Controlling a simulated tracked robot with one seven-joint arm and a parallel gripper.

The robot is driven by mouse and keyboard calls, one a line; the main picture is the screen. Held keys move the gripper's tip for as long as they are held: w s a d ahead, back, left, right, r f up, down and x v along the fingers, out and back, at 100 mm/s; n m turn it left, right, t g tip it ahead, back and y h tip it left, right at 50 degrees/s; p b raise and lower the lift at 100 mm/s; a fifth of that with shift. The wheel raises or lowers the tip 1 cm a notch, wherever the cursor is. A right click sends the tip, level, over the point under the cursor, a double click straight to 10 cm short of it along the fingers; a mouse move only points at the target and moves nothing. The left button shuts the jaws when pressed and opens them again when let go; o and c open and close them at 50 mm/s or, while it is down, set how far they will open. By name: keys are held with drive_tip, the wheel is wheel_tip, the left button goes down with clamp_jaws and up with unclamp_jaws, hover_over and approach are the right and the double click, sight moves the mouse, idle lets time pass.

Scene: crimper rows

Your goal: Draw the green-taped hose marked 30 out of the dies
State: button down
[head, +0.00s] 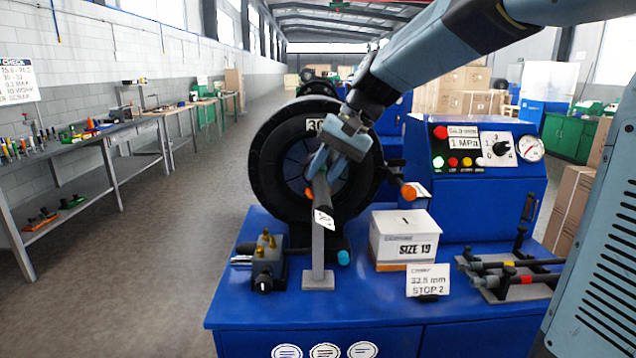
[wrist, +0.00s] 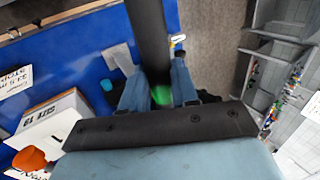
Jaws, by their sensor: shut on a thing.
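The hose (head: 322,195) is a black tube that sticks out toward me from the middle of the round black crimper head (head: 264,160), where the dies (head: 292,165) are. A white tag hangs near its front end; its writing is too small to read. My gripper (head: 325,168) is shut on the hose just in front of the dies. In the wrist view my gripper (wrist: 160,88) has one blue finger on each side of the hose (wrist: 149,35), with green tape (wrist: 161,95) between them. The arm and fingers partly hide the dies and the hose's inner end.
A grey post (head: 318,258) stands under the hose on the blue bench (head: 240,312). A SIZE 19 box (head: 403,242), a stop card (head: 428,281) and a rack with other hoses (head: 505,270) are to the right. A brass-fitted block (head: 267,268) is left. The control panel (head: 470,190) is behind right.

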drive_tip(key=shift+r, duration=1.25)
